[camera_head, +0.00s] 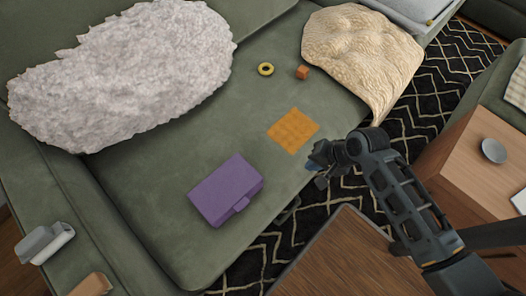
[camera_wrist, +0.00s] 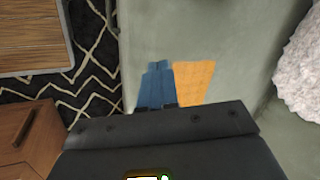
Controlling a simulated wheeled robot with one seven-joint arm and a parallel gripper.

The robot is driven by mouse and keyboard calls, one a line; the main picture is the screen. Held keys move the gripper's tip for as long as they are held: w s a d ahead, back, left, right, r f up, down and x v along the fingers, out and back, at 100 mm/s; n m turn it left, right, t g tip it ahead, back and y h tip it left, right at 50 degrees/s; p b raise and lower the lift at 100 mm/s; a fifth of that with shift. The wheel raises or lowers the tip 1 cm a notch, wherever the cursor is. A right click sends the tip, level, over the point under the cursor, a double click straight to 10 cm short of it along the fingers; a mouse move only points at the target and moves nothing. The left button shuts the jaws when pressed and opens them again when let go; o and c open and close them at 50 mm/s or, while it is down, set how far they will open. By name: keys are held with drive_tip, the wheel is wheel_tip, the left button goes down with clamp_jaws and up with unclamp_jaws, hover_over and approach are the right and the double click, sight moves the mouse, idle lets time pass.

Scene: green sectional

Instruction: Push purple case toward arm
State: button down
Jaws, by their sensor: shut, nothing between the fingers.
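A purple case (camera_head: 226,188) lies flat on the green sofa seat (camera_head: 165,150), near its front edge, in the head view. A small tab or handle faces the front edge. The sofa's arm (camera_head: 60,190) runs along the left of the head view. My gripper (camera_head: 313,166) is up and to the right of the case, apart from it, near the seat's front edge beside an orange cloth square (camera_head: 293,131). In the wrist view, the blue fingers of my gripper (camera_wrist: 158,66) are together and empty, beside the orange cloth (camera_wrist: 194,82). The case does not show there.
A fluffy grey cushion (camera_head: 125,75) and a beige cushion (camera_head: 362,50) lie farther back. A yellow ring (camera_head: 265,69) and an orange cube (camera_head: 302,72) sit between them. A wooden table (camera_head: 340,255) stands in front. Bare seat lies left of the case.

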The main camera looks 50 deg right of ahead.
sight(246, 171)
drive_tip(key=w+d+r+m+g+y+b, duration=0.1)
drive_tip(key=w+r+m+y, duration=0.15)
drive_tip(key=w+y, duration=0.2)
drive_tip(key=w+d+r+m+g+y+b, duration=0.1)
drive_tip(key=w+d+m+g+y+b, duration=0.15)
drive_tip(key=w, duration=0.35)
drive_tip(key=shift+m+t, duration=0.3)
drive_tip(key=shift+t, duration=0.15)
drive_tip(key=x, duration=0.7)
drive_tip(key=b+x, duration=0.1)
drive_tip(key=x, duration=0.3)
drive_tip(key=shift+a+r, duration=0.3)
drive_tip(key=shift+r, duration=0.05)
drive_tip(key=shift+w+a+r, duration=0.1)
drive_tip(key=shift+a, duration=0.45)
drive_tip(key=shift+w+a+r, duration=0.1)
drive_tip(key=shift+a+r, duration=0.05)
drive_tip(key=shift+a, duration=0.45)
drive_tip(key=shift+w+a, duration=0.15)
drive_tip(key=shift+a, duration=0.5)
drive_tip(key=a+p, duration=0.2)
drive_tip(key=a, duration=0.1)
drive_tip(key=shift+w+r+p, duration=0.2)
drive_tip(key=shift+w+p, duration=0.1)
drive_tip(key=shift+p, duration=0.05)
drive_tip(key=shift+a+f, duration=0.2)
drive_tip(key=shift+a, duration=0.2)
